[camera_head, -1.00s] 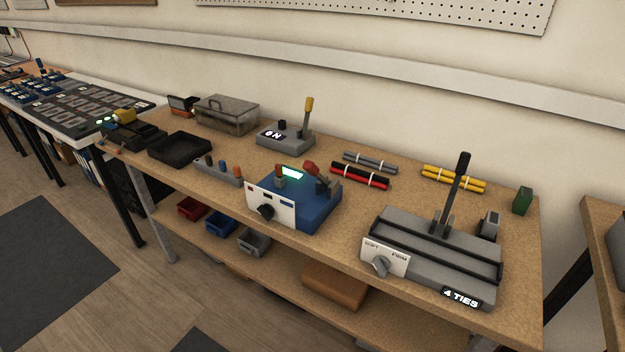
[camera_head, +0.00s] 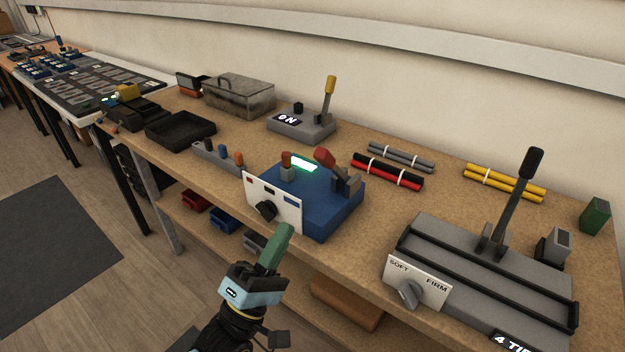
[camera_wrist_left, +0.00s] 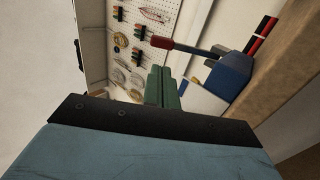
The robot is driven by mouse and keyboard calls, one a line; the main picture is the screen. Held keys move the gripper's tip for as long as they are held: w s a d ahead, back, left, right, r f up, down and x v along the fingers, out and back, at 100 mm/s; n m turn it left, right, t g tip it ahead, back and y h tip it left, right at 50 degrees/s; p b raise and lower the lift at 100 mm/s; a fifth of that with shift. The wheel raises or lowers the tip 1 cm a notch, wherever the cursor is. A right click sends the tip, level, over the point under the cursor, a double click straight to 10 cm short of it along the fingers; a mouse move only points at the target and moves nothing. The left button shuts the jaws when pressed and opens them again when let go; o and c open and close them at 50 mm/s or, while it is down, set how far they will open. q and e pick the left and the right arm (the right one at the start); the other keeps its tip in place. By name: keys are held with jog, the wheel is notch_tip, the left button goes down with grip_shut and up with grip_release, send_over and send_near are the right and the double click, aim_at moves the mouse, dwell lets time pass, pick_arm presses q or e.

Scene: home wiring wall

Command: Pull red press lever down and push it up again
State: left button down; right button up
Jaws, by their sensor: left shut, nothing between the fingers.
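The blue press (camera_head: 322,207) stands on the workbench with a white front panel (camera_head: 272,203) that carries a black knob. Its red-tipped lever (camera_head: 330,162) points up and to the left from a grey pivot. In the left wrist view the red lever grip (camera_wrist_left: 163,43) shows on a dark arm beside the blue body (camera_wrist_left: 232,75). My left gripper (camera_head: 284,232), with green fingers, is shut and empty in front of the bench, below and in front of the press, apart from the lever. Its fingers also show in the left wrist view (camera_wrist_left: 162,85). My right gripper is not in view.
A grey tie press (camera_head: 480,275) with a tall black lever stands to the right. A grey ON switch box (camera_head: 302,125) is behind. Red and black rods (camera_head: 388,171) lie right of the blue press. A lower shelf holds small bins.

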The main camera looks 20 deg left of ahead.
aim_at(321, 163)
pick_arm(q)
jog(key=x, duration=0.9)
jog(key=shift+w+d+r+b, duration=0.1)
jog(key=shift+w+r+b, duration=0.05)
jog(key=shift+w+b, duration=0.2)
jog(key=shift+w+d+r, duration=0.15)
jog(key=shift+w+r, duration=0.15)
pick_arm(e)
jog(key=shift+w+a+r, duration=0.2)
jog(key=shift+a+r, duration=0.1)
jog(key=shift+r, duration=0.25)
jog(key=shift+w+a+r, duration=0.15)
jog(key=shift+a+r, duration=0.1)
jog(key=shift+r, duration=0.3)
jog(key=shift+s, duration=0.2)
